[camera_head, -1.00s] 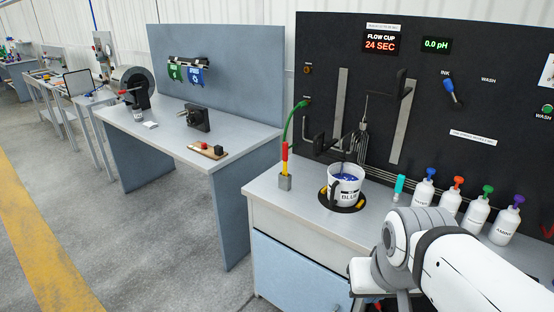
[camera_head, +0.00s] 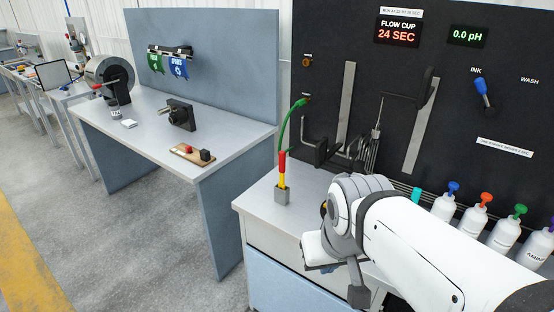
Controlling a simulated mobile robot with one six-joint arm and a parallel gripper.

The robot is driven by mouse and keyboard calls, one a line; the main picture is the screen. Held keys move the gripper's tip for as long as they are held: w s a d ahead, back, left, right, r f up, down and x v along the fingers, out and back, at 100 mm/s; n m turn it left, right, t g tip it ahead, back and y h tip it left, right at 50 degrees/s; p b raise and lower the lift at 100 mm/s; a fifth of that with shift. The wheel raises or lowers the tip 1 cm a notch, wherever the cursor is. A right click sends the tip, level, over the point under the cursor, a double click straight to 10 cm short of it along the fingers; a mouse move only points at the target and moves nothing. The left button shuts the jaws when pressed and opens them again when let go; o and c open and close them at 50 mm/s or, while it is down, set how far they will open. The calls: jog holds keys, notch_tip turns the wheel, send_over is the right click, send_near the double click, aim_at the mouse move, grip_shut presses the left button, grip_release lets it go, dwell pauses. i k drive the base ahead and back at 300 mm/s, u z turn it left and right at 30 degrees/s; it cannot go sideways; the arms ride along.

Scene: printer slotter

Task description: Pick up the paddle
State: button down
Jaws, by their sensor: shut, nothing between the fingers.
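No item is clearly recognisable as the paddle, and I cannot tell which one it is. My gripper (camera_head: 320,250) is partly visible below the wrist, in front of and right of the stick, touching nothing that I can see. It is shut and empty; its fingertips are not clear. My arm hides the BLUE cup almost entirely.
The near bench (camera_head: 262,208) has a black panel (camera_head: 345,40) behind it with metal brackets. Several white bottles (camera_head: 444,207) stand at right behind my arm. The left table (camera_head: 150,135) holds a black device (camera_head: 181,113) and a small board (camera_head: 193,153). Open floor lies at left.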

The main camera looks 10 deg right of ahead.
aim_at(282, 155)
jog(key=z, duration=0.65)
jog(key=k, duration=1.2)
jog(key=u, duration=0.55)
jog(key=i, duration=1.95)
jog(key=z, duration=0.7)
